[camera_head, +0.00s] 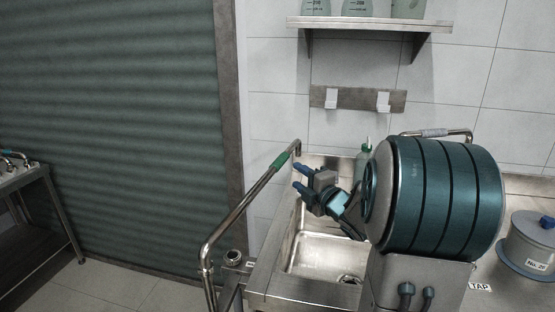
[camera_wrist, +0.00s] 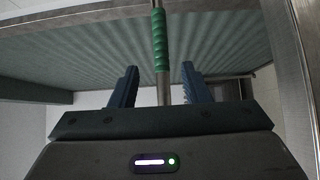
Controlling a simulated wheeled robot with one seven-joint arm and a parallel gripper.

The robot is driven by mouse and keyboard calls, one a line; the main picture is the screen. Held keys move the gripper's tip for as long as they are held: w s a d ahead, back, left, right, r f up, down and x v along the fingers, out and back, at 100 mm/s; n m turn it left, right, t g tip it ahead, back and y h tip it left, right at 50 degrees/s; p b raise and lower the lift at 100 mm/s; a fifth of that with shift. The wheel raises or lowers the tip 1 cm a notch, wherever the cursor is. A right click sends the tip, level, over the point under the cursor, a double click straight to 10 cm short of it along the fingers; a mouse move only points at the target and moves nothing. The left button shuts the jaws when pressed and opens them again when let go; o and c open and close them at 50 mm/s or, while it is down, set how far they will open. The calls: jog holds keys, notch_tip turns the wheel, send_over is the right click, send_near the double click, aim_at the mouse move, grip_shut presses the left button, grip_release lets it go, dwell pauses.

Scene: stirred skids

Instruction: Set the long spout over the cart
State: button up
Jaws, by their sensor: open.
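The long spout (camera_head: 243,206) is a steel pipe that rises at the sink's left side. It runs up toward the back of the sink and turns down at its far end. A green grip sleeve (camera_head: 281,160) sits near that end. My gripper (camera_head: 294,177) is open and empty, just right of and below the sleeve. In the wrist view the sleeve (camera_wrist: 160,42) lies beyond and between the open fingers (camera_wrist: 160,80); no contact shows. The cart (camera_head: 45,172), a steel frame with tap-like fittings on top, stands at the far left, partly cut off.
The steel sink basin (camera_head: 325,252) lies below my gripper. A green bottle (camera_head: 363,160) stands behind it. A grey lidded pot (camera_head: 527,245) is at the right. A wall shelf (camera_head: 370,24) holds jugs. Open floor (camera_head: 130,295) lies between cart and sink, before a ribbed shutter (camera_head: 110,120).

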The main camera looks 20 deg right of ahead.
aim_at(282, 165)
jog(key=w, duration=0.3)
jog(key=w+a+p, duration=0.1)
jog(key=w, duration=0.3)
jog(key=w+a, duration=0.1)
jog(key=w, duration=0.2)
jog(key=shift+w, duration=0.25)
grip_shut()
jog(key=shift+w+a, duration=0.1)
